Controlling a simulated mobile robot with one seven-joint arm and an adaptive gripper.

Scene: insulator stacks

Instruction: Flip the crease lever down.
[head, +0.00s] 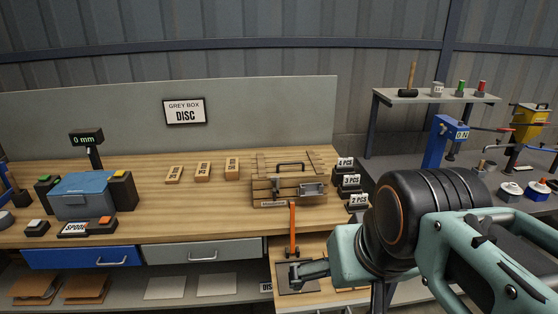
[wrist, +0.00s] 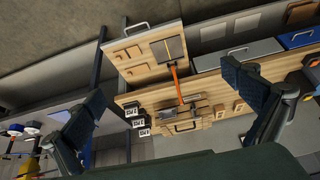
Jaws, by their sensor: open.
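The crease lever looks to be the orange bar (head: 293,232) at the front edge of the bench, standing up from a pull-out wooden board. It also shows in the wrist view (wrist: 176,84), between my fingers in the picture. A dark square plate (head: 286,288) lies on the board at the lever's foot; the wrist view shows it too (wrist: 168,48). My gripper (head: 295,270) is low over the board near the lever's foot and partly covers the plate. In the wrist view my gripper (wrist: 165,82) has its fingers wide apart with nothing between them; contact with the lever cannot be told.
A wooden box (head: 270,198) with a handle and metal latch stands just behind the lever. Black blocks labelled 4, 3 and 2 PCS (head: 350,182) stand right of it. A blue drawer (head: 85,256) and grey drawer (head: 200,252) are at left. The bench's middle front is clear.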

